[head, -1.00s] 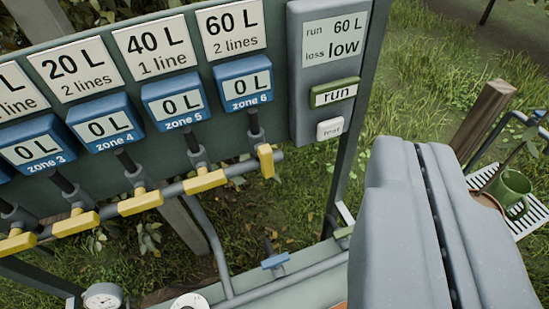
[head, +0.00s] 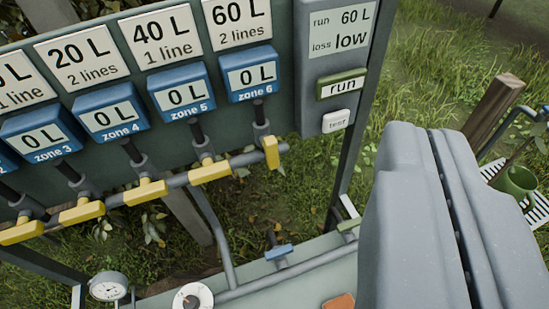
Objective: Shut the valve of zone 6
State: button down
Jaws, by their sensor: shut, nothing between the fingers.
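The zone 6 valve has a yellow handle (head: 270,152) at the right end of the grey pipe, below the blue zone 6 meter (head: 251,78), which reads 0 L. This handle stands roughly upright in the picture, while the other yellow handles lie along the pipe. My gripper (head: 428,135) fills the lower right of the head view. Its two grey fingers are shut together with only a thin seam between them. It appears right of the zone 6 handle, apart from it in the picture, with nothing held.
Zone 5 handle (head: 209,172) and zone 4 handle (head: 146,192) sit left on the same pipe. A grey panel (head: 311,114) carries a green run button (head: 341,84) and a white test button (head: 336,121). A lower pipe has a blue handle (head: 279,252). A green mug (head: 516,184) is far right.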

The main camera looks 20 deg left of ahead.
aim_at(274, 155)
jog(key=c, duration=1.6)
grip_release()
jog(key=shift+w+d, duration=0.1)
jog(key=o, duration=0.4)
jog(key=w+d+n+t+h+b, duration=0.2)
jog(key=w+d+n+b, duration=0.1)
jog(key=shift+f+h, duration=0.15)
jog(key=shift+h, duration=0.25)
jog(key=shift+c, duration=0.2)
jog(key=w+a+f+n+t+y+b, duration=0.1)
jog(key=w+a+f+n+y+b, duration=0.25)
jog(key=n, duration=0.65)
jog(key=w+a+f+n+t+y+b, duration=0.1)
jog(key=w+f+n+y+b, duration=0.25)
jog(key=f+n, duration=0.5)
jog(key=w+a+f+n+t+y+b, duration=0.15)
jog(key=w+f+n+b, duration=0.3)
jog(key=n, duration=0.65)
jog(key=w+a+f+n+g+y+b, duration=0.1)
jog(key=a+f+n+g+y+b, duration=0.15)
jog(key=f+n, duration=0.45)
jog(key=w+a+f+n+g+y+b, duration=0.15)
jog(key=f+n+g, duration=0.25)
jog(key=f, duration=0.7)
jog(key=shift+y, duration=0.45)
jog(key=x, duration=0.4)
jog(key=b+x, duration=0.1)
jog(key=x, duration=0.8)
jog(key=shift+a+r, duration=0.2)
jog(key=shift+r, duration=0.1)
